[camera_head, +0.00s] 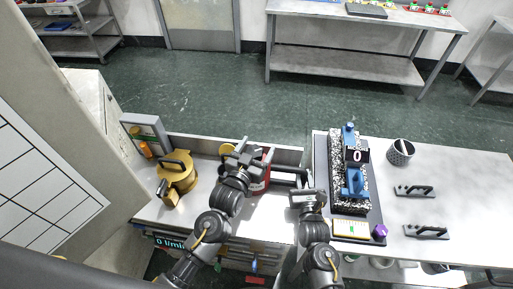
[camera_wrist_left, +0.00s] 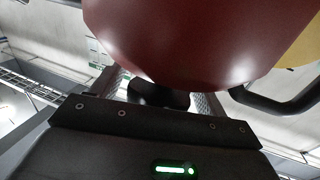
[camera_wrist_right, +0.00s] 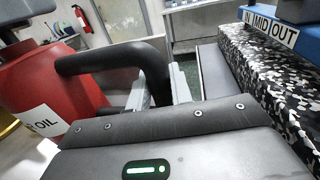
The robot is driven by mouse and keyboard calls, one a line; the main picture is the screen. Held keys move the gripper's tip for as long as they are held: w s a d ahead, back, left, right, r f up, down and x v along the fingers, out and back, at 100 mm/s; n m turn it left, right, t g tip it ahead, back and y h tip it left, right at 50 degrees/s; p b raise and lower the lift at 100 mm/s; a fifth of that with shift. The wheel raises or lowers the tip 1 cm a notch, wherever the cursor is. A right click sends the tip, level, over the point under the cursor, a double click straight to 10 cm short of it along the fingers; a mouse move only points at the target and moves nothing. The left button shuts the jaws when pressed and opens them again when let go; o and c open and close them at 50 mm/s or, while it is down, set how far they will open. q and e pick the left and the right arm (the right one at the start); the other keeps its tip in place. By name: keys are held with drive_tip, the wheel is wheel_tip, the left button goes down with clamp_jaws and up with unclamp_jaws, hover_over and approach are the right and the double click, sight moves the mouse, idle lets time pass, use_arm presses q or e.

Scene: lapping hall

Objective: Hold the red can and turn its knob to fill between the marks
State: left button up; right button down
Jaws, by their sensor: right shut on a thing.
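The red can (camera_head: 261,184) stands at the right end of the left bench, partly hidden by my left arm. Its red body, white OIL label and black bent handle (camera_wrist_right: 115,58) show in the right wrist view. My right gripper (camera_wrist_right: 160,90) is shut on the handle; it shows beside the can in the head view (camera_head: 301,180). My left gripper (camera_head: 257,157) is at the can's upper part. In the left wrist view the red body (camera_wrist_left: 190,35) fills the top, and a dark knob-like part (camera_wrist_left: 158,95) lies between the spread fingers. The fill marks are not readable.
A brass-coloured can (camera_head: 178,172) with a black handle stands to the left. A speckled block with blue fittings and a display reading 0 (camera_head: 357,156) is on the right table.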

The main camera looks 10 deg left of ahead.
use_arm(q)
drive_tip(key=c, duration=0.9)
drive_tip(key=shift+m+g+h, duration=0.4)
drive_tip(key=shift+m+h, duration=0.4)
drive_tip(key=shift+h, duration=0.4)
drive_tip(key=shift+c, duration=0.2)
drive_tip(key=shift+d, duration=0.1)
drive_tip(key=o, duration=1)
drive_tip(key=shift+s, duration=0.15)
drive_tip(key=v, duration=1.2)
